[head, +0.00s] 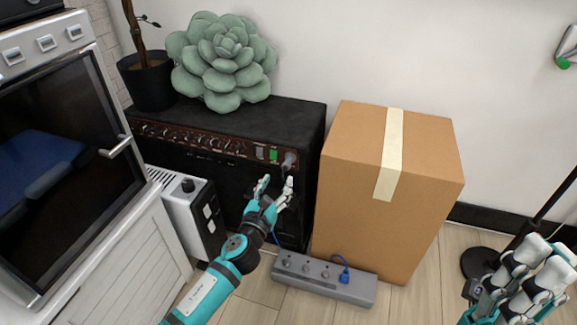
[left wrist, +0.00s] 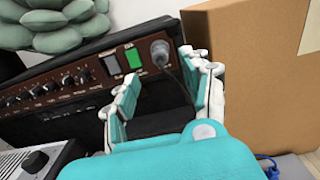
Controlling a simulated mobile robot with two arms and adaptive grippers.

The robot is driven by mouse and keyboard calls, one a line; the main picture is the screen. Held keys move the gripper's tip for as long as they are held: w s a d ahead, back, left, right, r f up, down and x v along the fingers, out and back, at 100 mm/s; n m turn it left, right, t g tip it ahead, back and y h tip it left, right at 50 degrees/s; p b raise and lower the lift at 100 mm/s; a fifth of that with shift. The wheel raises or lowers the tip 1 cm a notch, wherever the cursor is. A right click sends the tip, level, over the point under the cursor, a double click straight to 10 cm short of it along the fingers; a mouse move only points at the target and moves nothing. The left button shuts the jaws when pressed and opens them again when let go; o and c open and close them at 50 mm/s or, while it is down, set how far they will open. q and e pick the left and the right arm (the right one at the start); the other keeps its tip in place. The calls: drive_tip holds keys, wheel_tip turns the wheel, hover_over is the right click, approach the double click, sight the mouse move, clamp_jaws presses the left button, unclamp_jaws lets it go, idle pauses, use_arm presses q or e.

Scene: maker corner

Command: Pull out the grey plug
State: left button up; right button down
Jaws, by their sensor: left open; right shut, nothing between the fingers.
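The grey plug (head: 289,159) sits in the right end of the black amplifier's brown control panel (head: 205,139), right of a green switch. It also shows in the left wrist view (left wrist: 159,49), with a dark cable hanging from it between my fingers. My left gripper (head: 275,184) is open, in front of and slightly below the plug. In the left wrist view its fingers (left wrist: 160,78) spread to either side below the plug, apart from it. My right gripper (head: 538,264) is shut and empty at the lower right, far from the amplifier.
A large cardboard box (head: 382,190) stands close to the right of the amplifier. A grey power strip (head: 318,281) with a blue plug (head: 345,275) lies on the floor in front. A white heater (head: 192,217) stands left. A succulent (head: 223,62) and a black pot (head: 148,82) are on top.

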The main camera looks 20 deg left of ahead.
sight(285, 168)
use_arm(q)
drive_tip(key=shift+w, duration=0.1)
drive_tip(key=shift+w+d+b, duration=0.15)
drive_tip(key=shift+w+b, duration=1)
drive_tip(key=shift+w, duration=3.3)
drive_tip(key=shift+c, duration=0.3)
clamp_jaws()
drive_tip(key=shift+s, duration=0.15)
drive_tip(key=shift+s+p, duration=1.05)
drive_tip(key=shift+s, duration=1.85)
